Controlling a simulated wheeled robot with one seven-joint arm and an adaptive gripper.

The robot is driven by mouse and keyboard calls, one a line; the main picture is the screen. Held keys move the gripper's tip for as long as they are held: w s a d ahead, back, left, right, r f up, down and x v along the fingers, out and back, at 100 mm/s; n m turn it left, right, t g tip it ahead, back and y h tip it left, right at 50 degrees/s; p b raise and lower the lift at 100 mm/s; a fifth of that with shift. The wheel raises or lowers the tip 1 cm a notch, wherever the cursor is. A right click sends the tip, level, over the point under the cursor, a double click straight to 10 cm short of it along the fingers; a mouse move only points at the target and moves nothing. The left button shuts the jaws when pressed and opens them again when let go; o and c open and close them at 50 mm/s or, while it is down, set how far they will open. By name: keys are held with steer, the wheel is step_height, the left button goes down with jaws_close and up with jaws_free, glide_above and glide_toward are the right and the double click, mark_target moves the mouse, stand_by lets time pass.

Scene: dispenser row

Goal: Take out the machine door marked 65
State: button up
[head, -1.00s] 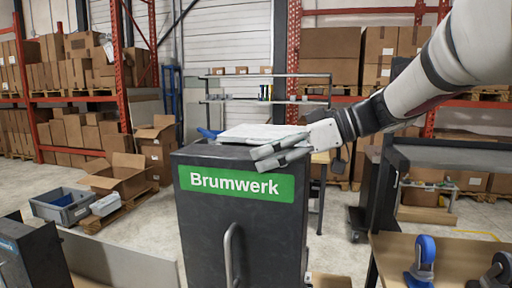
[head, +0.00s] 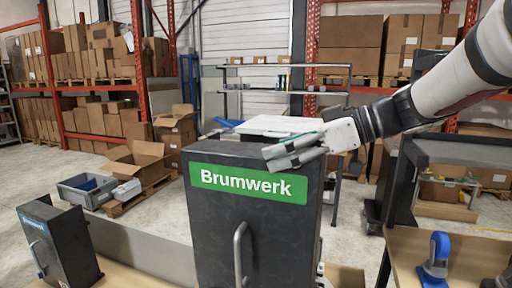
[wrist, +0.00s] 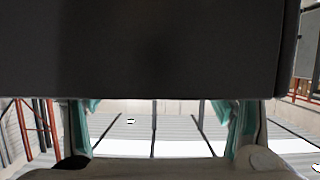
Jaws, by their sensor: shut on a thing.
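A large dark box-like unit (head: 219,232) stands upright in the middle of the head view. Its front carries a green "Brumwerk" label and a vertical metal handle (head: 239,255). I see no number 65 on it; its lower part is cut off. My gripper (head: 288,157) comes in from the right at its top edge, with its fingers along the top near the right corner. It is shut on this dark unit. In the wrist view the dark unit (wrist: 140,50) fills the upper half, and the fingers (wrist: 160,125) show below it, spread apart.
A smaller dark machine (head: 62,245) with a handle stands at the left. A tan bench (head: 410,258) with a blue-handled tool (head: 438,255) is at the lower right. A dark cart (head: 440,150) stands behind it. A grey crate (head: 88,190) and open cartons lie on the floor behind.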

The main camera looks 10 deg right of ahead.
steer(key=s+a, duration=0.4)
steer(key=s, duration=0.3)
steer(key=shift+a+r, duration=0.15)
steer(key=shift+a, duration=0.2)
stand_by(1.2)
steer(key=shift+s+a, duration=0.1)
stand_by(0.5)
